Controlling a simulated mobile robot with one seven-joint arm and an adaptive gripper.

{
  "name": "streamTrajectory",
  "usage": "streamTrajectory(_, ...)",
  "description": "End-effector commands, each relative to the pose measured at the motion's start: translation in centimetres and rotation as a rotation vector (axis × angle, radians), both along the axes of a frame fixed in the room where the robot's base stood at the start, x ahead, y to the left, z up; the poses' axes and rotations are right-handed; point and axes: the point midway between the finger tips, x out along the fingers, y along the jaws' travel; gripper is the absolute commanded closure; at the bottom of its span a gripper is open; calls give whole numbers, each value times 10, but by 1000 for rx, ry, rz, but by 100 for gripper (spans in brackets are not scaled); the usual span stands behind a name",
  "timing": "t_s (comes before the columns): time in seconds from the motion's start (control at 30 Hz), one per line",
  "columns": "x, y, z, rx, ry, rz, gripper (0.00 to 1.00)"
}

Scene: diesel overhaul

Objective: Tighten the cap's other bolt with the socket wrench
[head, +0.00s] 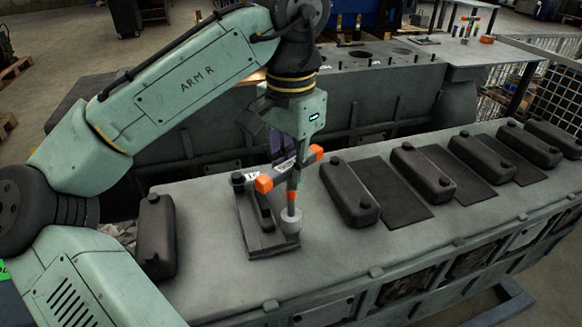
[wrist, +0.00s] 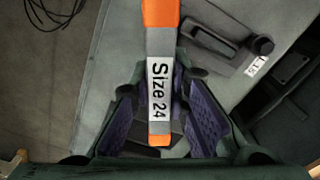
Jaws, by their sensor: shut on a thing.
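My gripper (head: 284,150) points down over the engine top and is shut on the socket wrench (head: 291,196). The wrench has an orange-ended T handle, a thin upright shaft and a grey socket at its foot. In the wrist view its handle (wrist: 160,85), labelled "Size 24", lies between the purple finger pads (wrist: 162,120). The dark cap (head: 262,222) sits on a flat base, with a dark knob (head: 238,180) at its far left end. The socket is at the cap's near right end; it hides any bolt there, and I cannot tell whether it is seated.
Similar dark covers stand along the engine top, one left of the cap (head: 155,235) and several to the right (head: 350,192). Flat dark plates (head: 390,190) lie between some of them. A second engine block (head: 370,95) stands behind, with a wire-mesh cage (head: 555,95) at right.

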Motion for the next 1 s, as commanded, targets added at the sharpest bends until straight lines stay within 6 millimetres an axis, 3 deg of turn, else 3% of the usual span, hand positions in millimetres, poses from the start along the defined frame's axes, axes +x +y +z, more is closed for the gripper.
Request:
streamTrajectory(0.37,0,0,2,0,-1,1,100)
streamTrajectory(1.0,0,0,35,-1,-1,1,100)
